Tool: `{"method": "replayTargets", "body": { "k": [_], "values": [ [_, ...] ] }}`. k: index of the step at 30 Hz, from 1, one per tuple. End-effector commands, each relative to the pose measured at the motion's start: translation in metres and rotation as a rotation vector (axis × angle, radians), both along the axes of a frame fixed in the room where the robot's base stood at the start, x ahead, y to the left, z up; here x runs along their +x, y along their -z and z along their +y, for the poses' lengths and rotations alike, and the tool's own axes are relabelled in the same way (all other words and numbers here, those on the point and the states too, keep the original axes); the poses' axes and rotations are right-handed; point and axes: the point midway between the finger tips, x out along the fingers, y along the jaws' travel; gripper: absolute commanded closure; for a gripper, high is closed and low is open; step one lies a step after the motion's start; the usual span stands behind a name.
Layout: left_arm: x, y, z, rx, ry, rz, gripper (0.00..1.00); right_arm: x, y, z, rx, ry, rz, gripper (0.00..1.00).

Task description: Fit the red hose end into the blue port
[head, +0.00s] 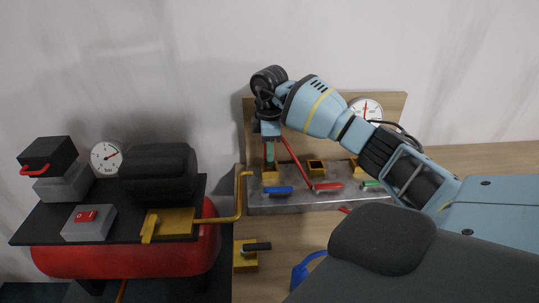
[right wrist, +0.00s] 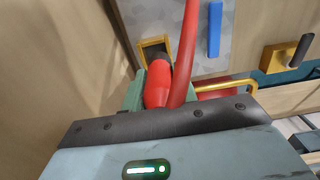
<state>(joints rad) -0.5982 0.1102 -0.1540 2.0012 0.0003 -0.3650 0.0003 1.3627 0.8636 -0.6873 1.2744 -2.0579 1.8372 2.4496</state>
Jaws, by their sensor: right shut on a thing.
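My right gripper (head: 269,152) points down over the left end of the metal block and is shut on the red hose end (right wrist: 158,84). The red hose (head: 298,163) loops down to the right from it. In the right wrist view the hose end's dark tip lies at the square brass port (right wrist: 146,50), with the blue bar (right wrist: 214,28) to the side. In the head view this port (head: 270,175) sits behind the blue bar (head: 278,190), directly below the gripper. I cannot tell whether the tip is inside the opening. My left gripper is not in view.
The block (head: 330,201) also carries a red bar (head: 328,186), a green bar (head: 372,183) and another brass port (head: 316,166). A gauge (head: 367,109) stands behind. A yellow pipe (head: 239,195) runs left to a red compressor tank (head: 125,258). A black-handled valve (head: 246,256) is in front.

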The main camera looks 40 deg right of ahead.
Motion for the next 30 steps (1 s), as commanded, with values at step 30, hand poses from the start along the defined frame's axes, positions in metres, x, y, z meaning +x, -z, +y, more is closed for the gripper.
{"method": "replayTargets", "body": {
  "k": [30],
  "values": [
    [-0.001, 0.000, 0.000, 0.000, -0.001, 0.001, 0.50, 0.004, 0.039, -0.005, -0.001, 0.000, -0.001, 0.61]
  ]
}}
